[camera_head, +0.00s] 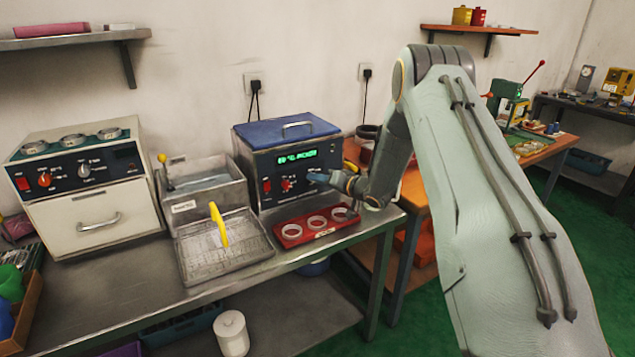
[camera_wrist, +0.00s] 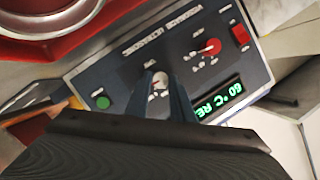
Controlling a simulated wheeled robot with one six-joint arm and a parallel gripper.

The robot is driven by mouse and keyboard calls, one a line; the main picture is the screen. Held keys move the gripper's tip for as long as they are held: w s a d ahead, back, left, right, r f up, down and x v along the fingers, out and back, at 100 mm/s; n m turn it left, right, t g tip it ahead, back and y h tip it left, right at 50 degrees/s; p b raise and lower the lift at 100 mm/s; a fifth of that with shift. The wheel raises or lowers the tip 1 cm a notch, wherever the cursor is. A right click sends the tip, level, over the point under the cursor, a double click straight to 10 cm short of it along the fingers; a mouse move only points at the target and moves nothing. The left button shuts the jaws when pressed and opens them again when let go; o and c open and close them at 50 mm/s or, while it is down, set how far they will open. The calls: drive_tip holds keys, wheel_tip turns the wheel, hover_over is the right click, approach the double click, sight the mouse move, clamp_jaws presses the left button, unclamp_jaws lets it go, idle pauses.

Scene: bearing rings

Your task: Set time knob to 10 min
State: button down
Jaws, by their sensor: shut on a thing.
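The blue-lidded cleaner (camera_head: 285,150) stands at the right end of the bench, with a lit green display (camera_head: 297,157) on its dark front panel. In the wrist view the panel appears turned over, and the display (camera_wrist: 218,100) reads "60 °C" and partly cut text. A pale grey knob (camera_wrist: 158,87) with a reddish pointer sits between the fingers of my gripper (camera_wrist: 161,82); I take it as the time knob. My gripper (camera_head: 318,177) is shut on it. In the head view my gripper hides this knob. The scale marks around it are too small to read.
A red knob (camera_wrist: 212,47), a red switch (camera_wrist: 241,35) and a green button (camera_wrist: 102,102) share the panel. A red tray (camera_head: 315,232) with pale rings lies just below. A wire basket (camera_head: 225,262) with a yellow handle and a white oven (camera_head: 85,190) stand left.

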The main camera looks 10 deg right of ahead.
drive_tip(key=shift+m, duration=0.4)
drive_tip(key=c, duration=1.5)
unclamp_jaws()
drive_tip(key=shift+c, duration=0.2)
drive_tip(key=b+v, duration=0.1)
drive_tip(key=v, duration=0.6)
drive_tip(key=shift+s+d+b, duration=0.25)
drive_tip(key=shift+d+b, duration=0.05)
drive_tip(key=shift+d, duration=0.05)
drive_tip(key=shift+r, duration=0.1)
